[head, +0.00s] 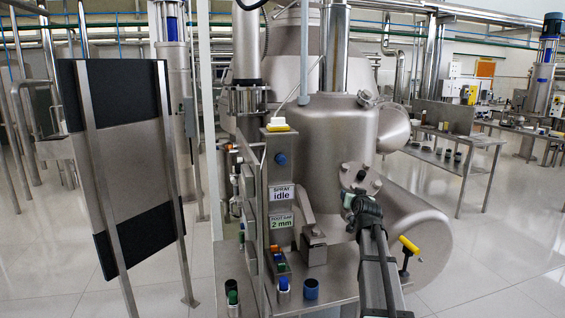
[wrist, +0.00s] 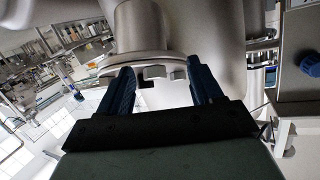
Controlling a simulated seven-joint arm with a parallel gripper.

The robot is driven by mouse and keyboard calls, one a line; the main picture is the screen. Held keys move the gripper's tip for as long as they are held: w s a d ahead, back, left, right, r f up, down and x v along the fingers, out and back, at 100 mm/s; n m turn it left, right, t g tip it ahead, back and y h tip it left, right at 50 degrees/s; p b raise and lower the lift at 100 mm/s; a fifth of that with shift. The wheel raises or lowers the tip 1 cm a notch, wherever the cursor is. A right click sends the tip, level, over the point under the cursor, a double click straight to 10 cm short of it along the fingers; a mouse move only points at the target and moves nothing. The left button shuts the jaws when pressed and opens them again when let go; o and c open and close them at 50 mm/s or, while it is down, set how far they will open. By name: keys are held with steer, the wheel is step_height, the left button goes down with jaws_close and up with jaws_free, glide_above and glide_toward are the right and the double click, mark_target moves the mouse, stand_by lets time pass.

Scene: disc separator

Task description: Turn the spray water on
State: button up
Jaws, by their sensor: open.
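A grey post carries a "SPRAY idle" label (head: 281,192) with a blue knob (head: 281,159) just above it. A blue knob also shows at the right edge of the wrist view (wrist: 310,64), outside my fingers. My gripper (head: 358,198) is to the right of the post, in front of the bolted flange on the steel vessel. In the wrist view its two blue fingers (wrist: 162,78) are apart, with the flange's rim and bolt heads (wrist: 150,70) showing beyond and between them. I cannot tell whether they touch the flange. The gripper holds nothing that I can see.
A "FOOT GAP 2 mm" label (head: 281,221) is lower on the post. Green, blue and orange buttons (head: 282,284) sit near its base. A yellow T-handle (head: 409,246) stands right of my arm. A steel bracket (head: 312,235) lies between post and gripper.

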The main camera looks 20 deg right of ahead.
mark_target(283, 161)
steer(key=w+a+r+n+t+y, duration=0.15)
steer(key=a+r, duration=0.35)
steer(key=a, duration=0.6)
steer(key=w+a+r+n+t+y, duration=0.1)
steer(key=w+a+r+n+y, duration=0.3)
steer(key=a, duration=0.7)
steer(key=w, duration=0.4)
steer(key=w+m, duration=0.1)
steer(key=w, duration=0.2)
steer(key=w+r+m+h, duration=0.1)
steer(key=w, duration=0.3)
steer(key=shift+w+r+m, duration=0.1)
steer(key=shift+w+m, duration=0.15)
steer(key=shift+w, duration=0.05)
steer(key=c, duration=1)
